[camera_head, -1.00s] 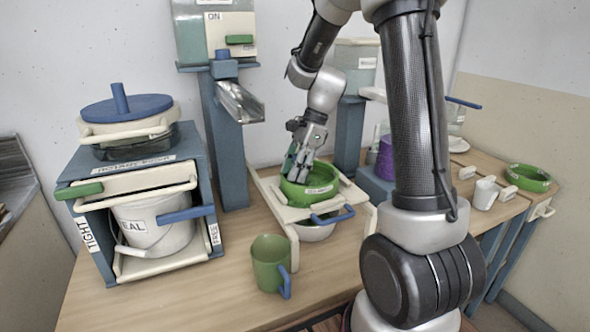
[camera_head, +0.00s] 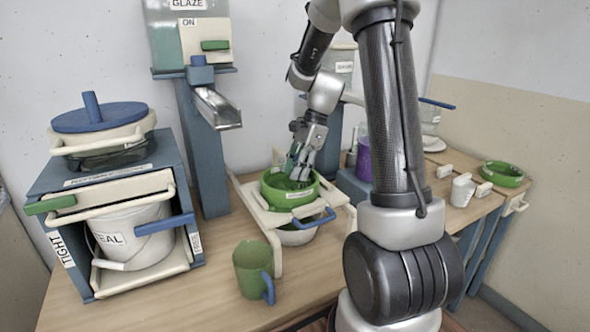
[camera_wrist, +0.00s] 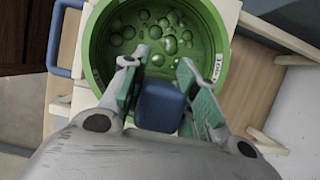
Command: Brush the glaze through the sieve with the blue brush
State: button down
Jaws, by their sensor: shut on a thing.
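The green sieve (camera_head: 289,198) sits on a cream stand (camera_head: 256,209) over a white bowl (camera_head: 297,237). In the wrist view the sieve (camera_wrist: 93,62) holds green glaze (camera_wrist: 140,32) with several round bubbles or lumps. My gripper (camera_head: 299,172) points down into the sieve. It is shut on a blue block-like handle, which I take to be the blue brush (camera_wrist: 160,104). The brush's bristles are hidden below the handle. In the head view the fingers hide the brush.
A green mug (camera_head: 252,267) with a blue handle stands in front of the stand. A blue rack (camera_head: 180,170) with a white bucket (camera_head: 132,236) is at left. A glaze dispenser (camera_head: 200,125) stands behind, its spout near the sieve. A purple container (camera_head: 364,158) is behind right.

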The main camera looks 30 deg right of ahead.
jog(key=shift+s+a, duration=0.3)
jog(key=shift+a, duration=0.85)
jog(key=shift+s+a, duration=0.25)
jog(key=shift+a, duration=0.95)
jog(key=shift+s+a, duration=0.3)
jog(key=shift+a, duration=0.85)
jog(key=shift+d, duration=3.5)
jog(key=shift+w+a, duration=0.2)
jog(key=shift+a, duration=1.55)
jog(key=shift+w+a, duration=0.2)
jog(key=shift+a, duration=1.55)
jog(key=shift+d, duration=1.75)
